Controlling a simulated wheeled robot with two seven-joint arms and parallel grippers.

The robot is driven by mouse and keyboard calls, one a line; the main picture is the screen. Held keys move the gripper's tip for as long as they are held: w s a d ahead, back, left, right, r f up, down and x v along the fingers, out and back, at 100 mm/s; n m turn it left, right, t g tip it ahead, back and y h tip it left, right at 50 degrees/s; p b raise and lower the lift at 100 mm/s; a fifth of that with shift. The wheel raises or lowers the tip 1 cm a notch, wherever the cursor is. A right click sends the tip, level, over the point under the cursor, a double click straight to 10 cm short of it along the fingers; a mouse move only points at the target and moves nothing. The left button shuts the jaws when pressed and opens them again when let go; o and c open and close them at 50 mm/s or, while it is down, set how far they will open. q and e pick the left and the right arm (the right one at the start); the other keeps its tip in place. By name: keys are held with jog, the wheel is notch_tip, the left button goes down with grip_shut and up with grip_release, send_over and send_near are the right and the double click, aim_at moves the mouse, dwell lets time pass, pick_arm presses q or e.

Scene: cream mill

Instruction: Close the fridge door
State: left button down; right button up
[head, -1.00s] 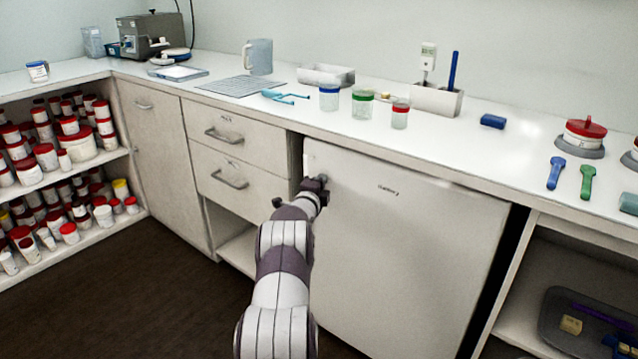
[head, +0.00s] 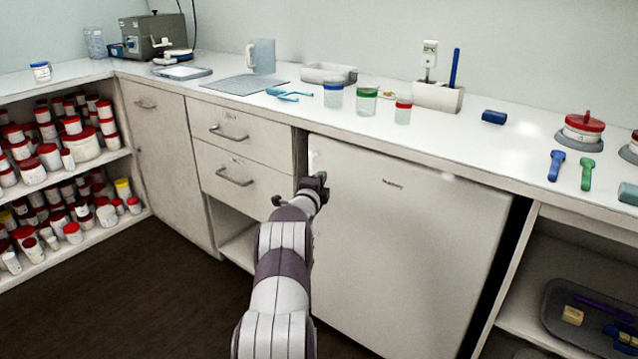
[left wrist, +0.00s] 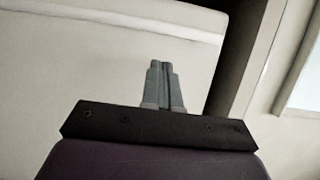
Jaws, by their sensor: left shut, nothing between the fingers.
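The fridge door (head: 410,250) is a plain white panel under the counter, with a small dark logo near its top. It looks nearly or fully flush with the cabinet front; I cannot tell if it is fully shut. My left gripper (head: 318,182) is at the door's upper left edge, fingers together and empty. In the left wrist view, the shut fingers (left wrist: 163,68) point at the pale door face (left wrist: 90,75), beside the dark gap at its edge. Whether they touch it is unclear. My right gripper is not in view.
The counter (head: 460,160) above carries jars, a blue pitcher (head: 262,56) and utensils. Drawers (head: 238,150) adjoin the fridge on the left. An open shelf (head: 520,325) with a dark tray is on the right. Shelves of red-lidded jars stand far left. The dark floor (head: 150,290) is clear.

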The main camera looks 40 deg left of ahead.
pick_arm(q)
jog(key=s+p, duration=0.2)
jog(key=s, duration=0.9)
jog(key=shift+d+f, duration=0.45)
